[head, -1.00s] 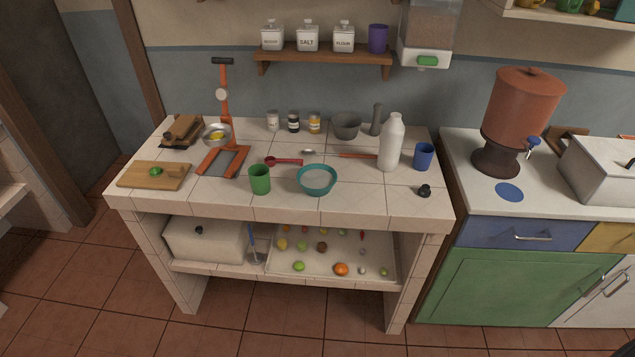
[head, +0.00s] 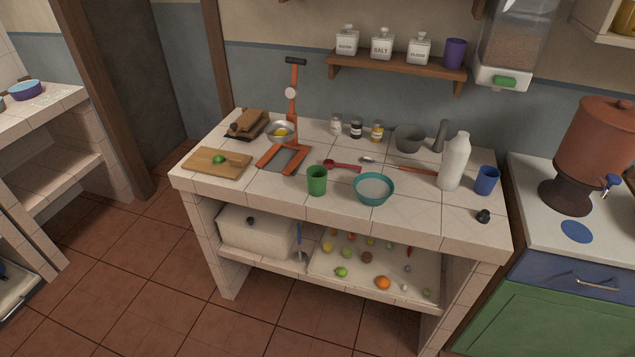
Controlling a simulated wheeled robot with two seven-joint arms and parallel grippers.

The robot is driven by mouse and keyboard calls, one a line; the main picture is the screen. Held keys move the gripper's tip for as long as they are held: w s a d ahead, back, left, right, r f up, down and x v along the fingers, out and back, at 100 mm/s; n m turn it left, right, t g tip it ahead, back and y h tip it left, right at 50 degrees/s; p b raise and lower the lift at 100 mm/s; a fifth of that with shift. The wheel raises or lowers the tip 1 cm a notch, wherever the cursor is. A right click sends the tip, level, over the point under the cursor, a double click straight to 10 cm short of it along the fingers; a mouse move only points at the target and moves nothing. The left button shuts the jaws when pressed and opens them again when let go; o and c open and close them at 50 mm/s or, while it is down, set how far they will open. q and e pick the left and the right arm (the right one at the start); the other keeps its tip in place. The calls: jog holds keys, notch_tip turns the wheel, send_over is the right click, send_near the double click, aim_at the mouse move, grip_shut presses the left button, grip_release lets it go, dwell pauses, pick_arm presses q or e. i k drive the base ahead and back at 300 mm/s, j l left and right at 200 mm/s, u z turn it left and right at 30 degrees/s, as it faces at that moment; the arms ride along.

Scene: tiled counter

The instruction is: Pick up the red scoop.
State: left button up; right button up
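The red scoop (head: 342,166) lies flat on the tiled counter (head: 262,184), with its round bowl to the left and its handle pointing right. It is behind the green cup (head: 317,181) and the teal bowl (head: 373,189), and its handle's right end is just behind and left of the teal bowl. A metal spoon (head: 368,160) lies just behind it. Neither of my grippers is in view.
An orange scale (head: 293,106) and a cutting board (head: 217,163) are on the left. A white bottle (head: 454,163), a blue cup (head: 487,180) and a grey mortar (head: 408,138) stand on the right. A shelf (head: 397,63) hangs above. Floor in front is clear.

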aim_at(329, 164)
jog(key=l+u, duration=0.2)
jog(key=u, duration=0.15)
jog(key=k+l+u, duration=0.1)
jog(key=u, duration=0.25)
jog(key=k+l+u, duration=0.1)
jog(key=u, duration=0.25)
jog(key=l, duration=0.1)
